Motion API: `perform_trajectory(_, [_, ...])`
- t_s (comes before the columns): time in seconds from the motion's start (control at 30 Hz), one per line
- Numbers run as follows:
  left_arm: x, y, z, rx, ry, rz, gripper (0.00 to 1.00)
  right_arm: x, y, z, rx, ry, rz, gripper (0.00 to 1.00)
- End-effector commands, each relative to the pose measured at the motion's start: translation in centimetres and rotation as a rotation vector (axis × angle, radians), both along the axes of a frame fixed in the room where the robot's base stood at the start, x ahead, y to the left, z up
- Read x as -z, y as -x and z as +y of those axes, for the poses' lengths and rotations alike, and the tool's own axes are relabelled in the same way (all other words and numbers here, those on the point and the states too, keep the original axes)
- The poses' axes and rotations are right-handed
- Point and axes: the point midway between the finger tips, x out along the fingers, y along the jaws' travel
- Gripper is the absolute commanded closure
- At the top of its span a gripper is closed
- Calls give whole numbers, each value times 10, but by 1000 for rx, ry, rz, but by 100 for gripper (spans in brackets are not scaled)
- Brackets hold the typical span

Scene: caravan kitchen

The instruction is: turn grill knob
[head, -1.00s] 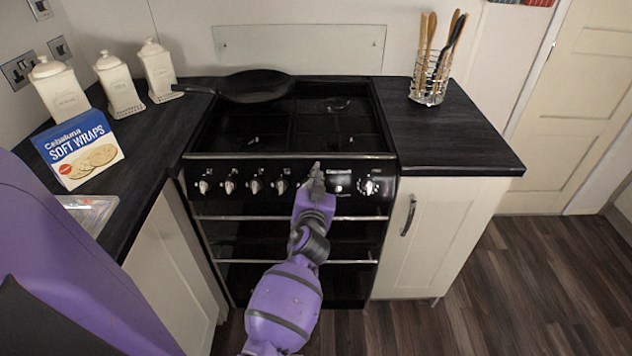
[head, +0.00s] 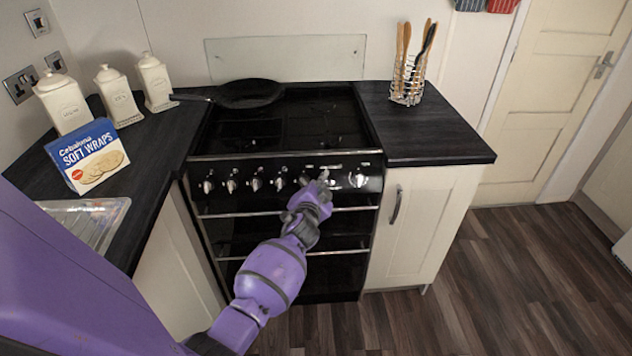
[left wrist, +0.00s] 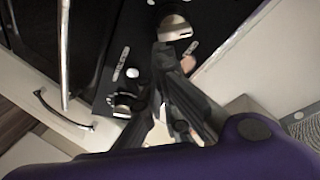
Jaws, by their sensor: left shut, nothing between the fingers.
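The black cooker (head: 225,211) has a row of silver knobs along its front panel. Several sit on the left half, the rightmost of these (head: 304,180) just left of my left gripper. Another knob (head: 358,179) is at the panel's right end. My left gripper (head: 323,176) is shut and empty in front of the panel, between these two knobs. In the left wrist view its black fingers (left wrist: 164,54) point at the panel, close below one silver knob (left wrist: 175,26); contact is unclear. A second knob (left wrist: 124,99) is partly hidden beside the fingers. Which knob is the grill's cannot be read.
The oven's handle bar (head: 342,209) runs below the panel. A black pan (head: 250,94) sits on the hob. A utensil holder (head: 407,89) stands on the right counter (head: 430,137). A soft wraps box (head: 88,157) is on the left counter. Floor at right is clear.

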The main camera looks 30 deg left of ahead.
Motion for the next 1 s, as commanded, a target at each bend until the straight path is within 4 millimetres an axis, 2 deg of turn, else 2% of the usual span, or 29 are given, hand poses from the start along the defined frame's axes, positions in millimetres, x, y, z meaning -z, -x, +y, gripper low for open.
perform_trajectory(0.07, [1,1,2,27,-55,36,100,-2,-3,0,-2,0,-5,100])
perform_trajectory(0.5, [18,8,-2,21,-41,32,100,4,-1,0,-4,2,-1,100])
perform_trajectory(1.0, [20,10,-1,22,-41,28,100,4,-3,0,1,1,-5,100])
